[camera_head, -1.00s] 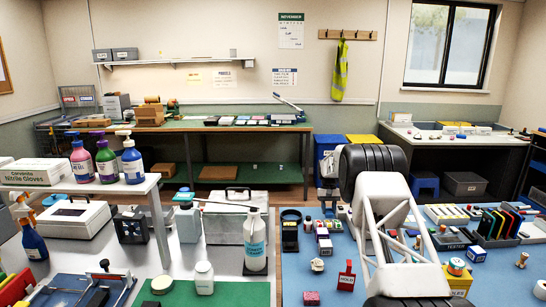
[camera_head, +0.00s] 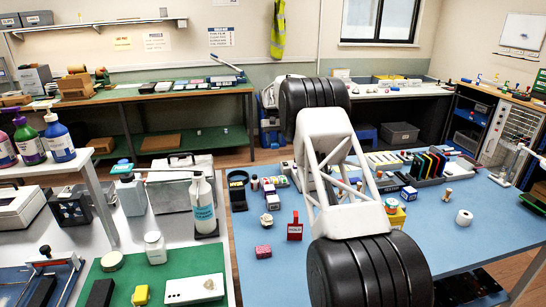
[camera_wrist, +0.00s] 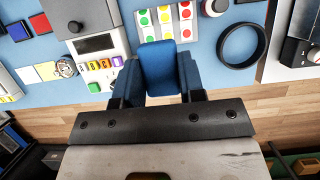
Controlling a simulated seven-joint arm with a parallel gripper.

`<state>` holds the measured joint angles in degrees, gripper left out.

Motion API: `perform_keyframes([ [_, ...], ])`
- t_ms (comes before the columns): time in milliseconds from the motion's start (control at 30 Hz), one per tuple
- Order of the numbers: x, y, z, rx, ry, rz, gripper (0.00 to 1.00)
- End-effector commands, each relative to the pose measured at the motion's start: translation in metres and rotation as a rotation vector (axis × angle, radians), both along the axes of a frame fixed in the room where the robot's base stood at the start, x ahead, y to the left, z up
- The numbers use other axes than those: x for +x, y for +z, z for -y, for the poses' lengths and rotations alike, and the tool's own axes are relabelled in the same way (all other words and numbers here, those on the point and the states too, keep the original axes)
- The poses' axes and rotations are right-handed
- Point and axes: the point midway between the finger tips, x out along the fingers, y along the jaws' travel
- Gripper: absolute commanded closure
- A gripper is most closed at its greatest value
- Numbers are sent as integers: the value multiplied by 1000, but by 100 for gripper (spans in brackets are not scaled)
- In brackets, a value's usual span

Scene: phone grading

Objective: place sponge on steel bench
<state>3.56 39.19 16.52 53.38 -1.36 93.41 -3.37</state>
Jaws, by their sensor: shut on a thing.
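In the wrist view my gripper (camera_wrist: 160,66) has its two dark blue fingers closed on a blue block (camera_wrist: 160,78), which seems to be the sponge. It is held above the far edge of the blue-topped bench (camera_wrist: 90,20). In the head view the gripper and the sponge are hidden behind my white and black arm. A pale grey bench (camera_head: 110,262) on the left, apparently the steel one, carries bottles and cases. A strip of a pale bench (camera_wrist: 284,35) shows at the right of the wrist view.
A black ring (camera_wrist: 240,52) and letter blocks (camera_wrist: 103,72) lie near the gripper. A green mat (camera_head: 185,264) with a white jar (camera_head: 155,247) and small items covers the grey bench's front. A wash bottle (camera_head: 203,208) and grey case (camera_head: 168,194) crowd its right side. Wooden floor (camera_wrist: 235,83) separates benches.

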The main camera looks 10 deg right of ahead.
Motion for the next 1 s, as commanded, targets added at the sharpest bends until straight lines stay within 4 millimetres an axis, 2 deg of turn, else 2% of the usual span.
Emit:
perform_keyframes([
  [33,0,20,0,0,0,4,88],
  [100,1,45,0,0,0,5,88],
  [200,0,72,0,0,0,3,88],
  [367,0,106,0,0,0,3,88],
  [767,0,160,0,0,0,1,88],
  [1000,-10,163,-30,1,98,0,88],
])
